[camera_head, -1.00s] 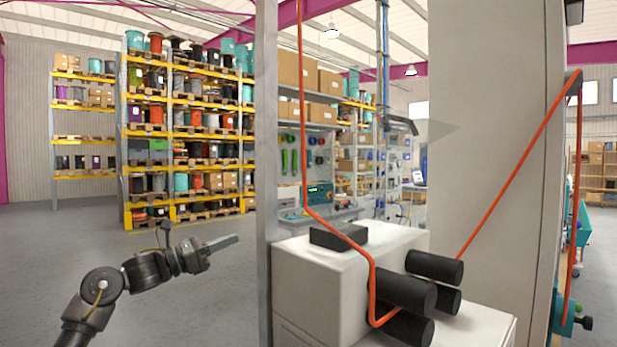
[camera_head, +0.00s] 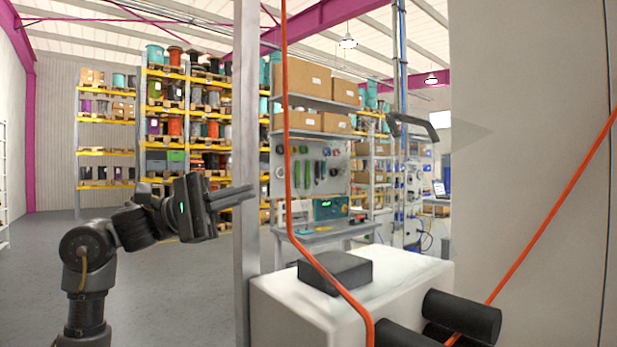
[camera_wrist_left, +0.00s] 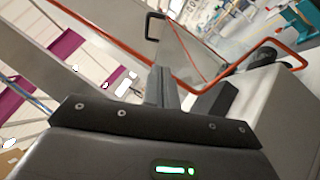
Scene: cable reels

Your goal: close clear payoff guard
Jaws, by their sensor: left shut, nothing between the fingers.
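The clear payoff guard (camera_head: 465,131) shows as a faint see-through panel beside the tall pale cabinet, with a black handle (camera_head: 415,127) at its left. It stands raised above the white machine housing (camera_head: 390,275). In the left wrist view the clear panel (camera_wrist_left: 182,52) and its black handle (camera_wrist_left: 150,27) lie beyond the fingers. My left gripper (camera_head: 248,195) is shut and empty, held left of the handle and close to the grey post in the picture. Its fingers (camera_wrist_left: 166,85) also show in the left wrist view, apart from the handle. My right gripper is out of view.
A grey upright post (camera_head: 247,150) stands by my left fingertips. An orange cable (camera_head: 287,120) runs down to black rollers (camera_head: 462,314) on the housing. A dark block (camera_head: 335,272) lies on top of it. Shelves of reels (camera_head: 190,110) stand far behind; the floor at left is open.

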